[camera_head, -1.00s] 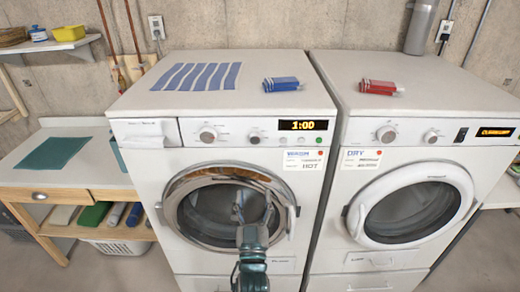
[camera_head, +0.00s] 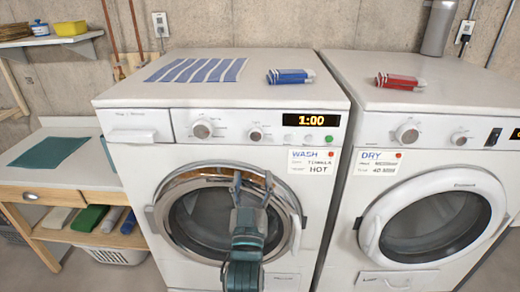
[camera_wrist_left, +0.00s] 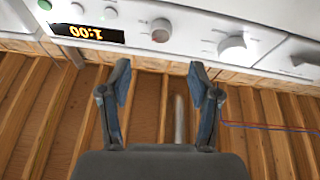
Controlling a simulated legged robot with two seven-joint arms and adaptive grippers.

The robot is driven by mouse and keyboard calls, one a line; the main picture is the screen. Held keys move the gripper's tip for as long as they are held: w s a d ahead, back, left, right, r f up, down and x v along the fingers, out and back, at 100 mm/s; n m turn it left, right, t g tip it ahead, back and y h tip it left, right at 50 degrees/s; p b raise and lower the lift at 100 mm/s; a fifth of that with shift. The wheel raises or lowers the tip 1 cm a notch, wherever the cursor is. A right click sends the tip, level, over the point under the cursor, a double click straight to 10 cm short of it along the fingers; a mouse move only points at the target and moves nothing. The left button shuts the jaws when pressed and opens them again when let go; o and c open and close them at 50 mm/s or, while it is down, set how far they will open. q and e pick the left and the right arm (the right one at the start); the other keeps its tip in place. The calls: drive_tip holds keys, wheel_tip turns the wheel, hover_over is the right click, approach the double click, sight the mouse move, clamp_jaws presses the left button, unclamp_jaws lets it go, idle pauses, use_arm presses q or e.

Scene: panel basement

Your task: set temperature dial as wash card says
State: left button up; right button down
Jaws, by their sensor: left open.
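The wash card (camera_head: 315,162) on the left machine's front reads "WASH" and "HOT"; its smaller print is only partly legible. The washer panel has a larger left dial (camera_head: 202,129) and a smaller right dial (camera_head: 256,134). I cannot read their markings, so I cannot tell which sets temperature. My left gripper (camera_head: 252,182) is open and empty in front of the round door, below the smaller dial. In the left wrist view, which shows the panel upside down, the open fingers (camera_wrist_left: 160,70) point toward the smaller dial (camera_wrist_left: 161,30), apart from it. The larger dial (camera_wrist_left: 236,47) is to its right.
The washer display (camera_head: 311,120) shows 1:00, with a green button (camera_head: 329,140) below it. A dryer with its own DRY card (camera_head: 380,161) stands at right. Space before the panel is clear.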

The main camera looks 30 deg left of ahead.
sight(255, 138)
use_arm(q)
drive_tip(key=x, duration=1.1)
drive_tip(key=shift+a+r, duration=0.1)
drive_tip(key=c, duration=1.2)
